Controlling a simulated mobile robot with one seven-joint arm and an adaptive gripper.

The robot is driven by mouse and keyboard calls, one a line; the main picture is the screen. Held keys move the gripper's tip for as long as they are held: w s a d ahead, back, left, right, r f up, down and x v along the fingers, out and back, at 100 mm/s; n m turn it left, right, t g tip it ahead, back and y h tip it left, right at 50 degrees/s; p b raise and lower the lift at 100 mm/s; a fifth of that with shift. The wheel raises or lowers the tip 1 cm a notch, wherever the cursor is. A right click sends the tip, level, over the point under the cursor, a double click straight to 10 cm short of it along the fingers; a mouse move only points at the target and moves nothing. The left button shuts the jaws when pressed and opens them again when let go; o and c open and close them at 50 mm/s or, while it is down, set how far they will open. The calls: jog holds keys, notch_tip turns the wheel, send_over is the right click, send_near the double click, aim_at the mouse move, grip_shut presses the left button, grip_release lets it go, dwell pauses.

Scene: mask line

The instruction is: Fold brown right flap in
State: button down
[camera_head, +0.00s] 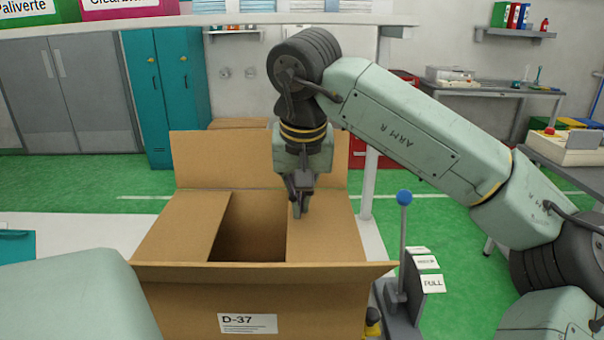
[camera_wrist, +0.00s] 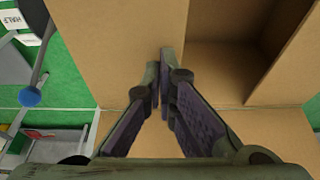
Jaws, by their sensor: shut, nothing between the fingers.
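An open brown cardboard box (camera_head: 190,302) with a D-37 label stands in front of me. Its brown right flap (camera_head: 332,235) lies folded inward, about level, over the right part of the opening. The same flap shows at upper left in the wrist view (camera_wrist: 115,45). My gripper (camera_head: 299,213) points down over this flap near its inner edge. Its fingers are shut and empty, with the tips (camera_wrist: 161,58) close together. I cannot tell whether they touch the flap. The left flap (camera_head: 180,228) is also folded inward. A dark gap stays open between the two flaps.
The back flap (camera_head: 215,160) stands up behind my gripper. The front flap (camera_head: 250,272) sticks out toward me. A lever with a blue knob (camera_head: 404,197) and small signs (camera_head: 430,282) stands right of the box. Green floor lies beyond.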

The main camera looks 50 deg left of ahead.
jog(key=shift+f, duration=0.25)
jog(key=shift+s+f, duration=0.2)
jog(key=shift+f, duration=0.6)
jog(key=shift+f+b, duration=0.1)
jog(key=shift+b, duration=0.2)
jog(key=shift+r, duration=0.2)
jog(key=shift+w+a+r+p, duration=0.1)
jog(key=shift+r+p, duration=0.2)
jog(key=shift+r, duration=0.25)
jog(key=v, duration=1.2)
jog(key=shift+a+f, duration=0.1)
